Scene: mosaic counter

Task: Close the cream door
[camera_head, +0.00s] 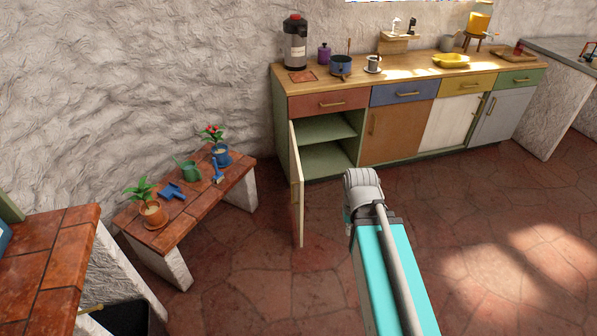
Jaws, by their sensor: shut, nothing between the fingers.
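The cream door (297,195) hangs wide open at the left end of the counter cabinet. It is hinged at the cabinet's left side and sticks out into the room, seen almost edge-on.
A low tiled bench (205,192) with potted plants and small garden tools stands left of the door. The orange door (397,132), off-white door (450,122) and grey door (505,108) are shut. Clear stone floor (270,265) lies around the door.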

